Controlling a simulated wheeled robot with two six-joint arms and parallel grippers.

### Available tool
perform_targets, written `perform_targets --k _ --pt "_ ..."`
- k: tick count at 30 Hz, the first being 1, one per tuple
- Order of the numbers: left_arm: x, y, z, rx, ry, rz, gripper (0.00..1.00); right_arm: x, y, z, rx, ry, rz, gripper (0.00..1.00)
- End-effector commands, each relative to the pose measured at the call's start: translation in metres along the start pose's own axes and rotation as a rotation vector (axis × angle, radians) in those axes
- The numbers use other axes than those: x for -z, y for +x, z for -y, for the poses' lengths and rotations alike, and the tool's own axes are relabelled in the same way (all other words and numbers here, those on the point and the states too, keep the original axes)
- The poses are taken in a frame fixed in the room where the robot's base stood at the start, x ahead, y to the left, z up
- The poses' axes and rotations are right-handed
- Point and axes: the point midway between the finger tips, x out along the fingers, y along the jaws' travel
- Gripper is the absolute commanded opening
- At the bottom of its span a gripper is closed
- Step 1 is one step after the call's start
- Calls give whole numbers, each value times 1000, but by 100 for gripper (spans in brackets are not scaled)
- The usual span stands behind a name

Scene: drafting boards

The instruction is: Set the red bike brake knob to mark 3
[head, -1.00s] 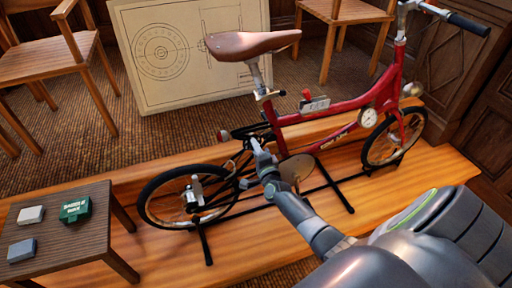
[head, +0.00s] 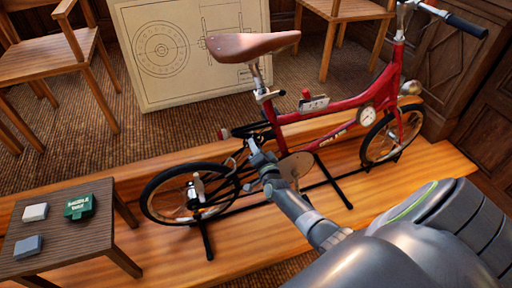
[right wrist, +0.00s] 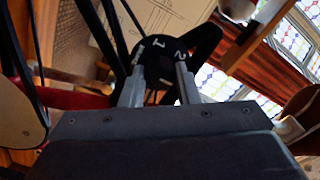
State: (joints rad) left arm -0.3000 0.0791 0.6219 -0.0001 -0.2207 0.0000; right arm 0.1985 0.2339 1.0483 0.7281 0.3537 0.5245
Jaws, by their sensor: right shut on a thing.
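The red bike (head: 345,118) stands side-on on a black stand on a wooden platform. My right gripper (head: 256,150) is at the rear of its frame, below the saddle and above the rear wheel. In the right wrist view, the fingers of my right gripper (right wrist: 160,88) are shut on a dark round knob (right wrist: 158,62), one on each side. White numerals 1 and 2 show on the knob; a mark 3 is not seen. In the head view the gripper hides the knob. My left gripper is not in view.
A drafting board (head: 190,55) stands behind the bike, with wooden chairs at either side. The brown saddle (head: 252,45) overhangs my gripper area.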

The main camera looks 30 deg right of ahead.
Motion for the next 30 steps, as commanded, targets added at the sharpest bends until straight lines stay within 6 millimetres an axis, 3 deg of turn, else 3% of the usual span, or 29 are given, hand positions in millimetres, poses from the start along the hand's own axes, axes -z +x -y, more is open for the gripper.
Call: perform_targets --k 9,10,14,23,30 --pt "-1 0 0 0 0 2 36 -1 -1 -1 -3 1 2 6" --pt "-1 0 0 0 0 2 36 -1 -1 -1 -3 1 2 33" --pt "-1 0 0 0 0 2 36 -1 -1 -1 -3 1 2 50" --pt "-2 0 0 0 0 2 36 0 -1 0 -1 2 1 50" --pt "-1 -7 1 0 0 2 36 0 -28 0 -3 3 1 50"
